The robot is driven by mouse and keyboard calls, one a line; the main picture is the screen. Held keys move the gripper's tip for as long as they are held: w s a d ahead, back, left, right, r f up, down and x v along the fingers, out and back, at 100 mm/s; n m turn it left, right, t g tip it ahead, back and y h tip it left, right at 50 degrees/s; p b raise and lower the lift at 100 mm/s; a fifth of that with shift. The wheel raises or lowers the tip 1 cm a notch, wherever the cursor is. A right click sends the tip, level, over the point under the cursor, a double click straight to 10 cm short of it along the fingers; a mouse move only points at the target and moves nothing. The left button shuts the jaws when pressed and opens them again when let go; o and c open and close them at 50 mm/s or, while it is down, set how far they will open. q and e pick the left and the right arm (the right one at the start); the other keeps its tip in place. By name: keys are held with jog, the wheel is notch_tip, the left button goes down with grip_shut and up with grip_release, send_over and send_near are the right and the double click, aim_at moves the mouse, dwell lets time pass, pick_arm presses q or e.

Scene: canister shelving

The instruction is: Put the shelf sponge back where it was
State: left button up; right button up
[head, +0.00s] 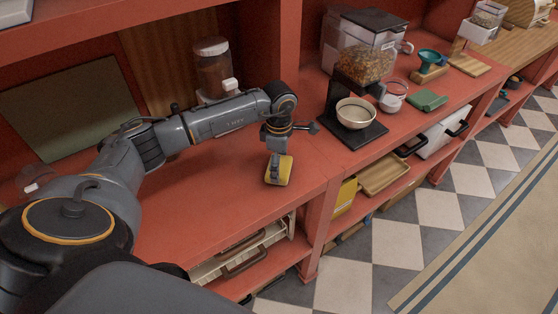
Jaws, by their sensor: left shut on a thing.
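The shelf sponge (287,171) is a yellow block with a dark grey face. It is upright in my left gripper (277,152), just over or on the red shelf top (215,205) near its front edge; I cannot tell whether it touches the shelf. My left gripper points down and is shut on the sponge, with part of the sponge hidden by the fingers. My left arm reaches in from the left across the shelf. My right gripper is not in view.
A canister (212,68) stands behind my left arm. Trays sit on the lower shelf. The red top around the sponge is clear.

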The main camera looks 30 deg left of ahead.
pick_arm(q)
jog(key=shift+f, duration=0.1)
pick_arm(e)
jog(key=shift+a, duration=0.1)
pick_arm(q)
jog(key=shift+f, duration=0.15)
jog(key=o, duration=0.9)
jog(key=shift+c, duration=0.2)
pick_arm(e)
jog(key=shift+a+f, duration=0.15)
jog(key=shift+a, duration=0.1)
pick_arm(q)
jog(key=shift+r, duration=0.4)
notch_tip(320, 180, up, 12)
jog(key=b, duration=0.3)
jog(key=shift+f, duration=0.15)
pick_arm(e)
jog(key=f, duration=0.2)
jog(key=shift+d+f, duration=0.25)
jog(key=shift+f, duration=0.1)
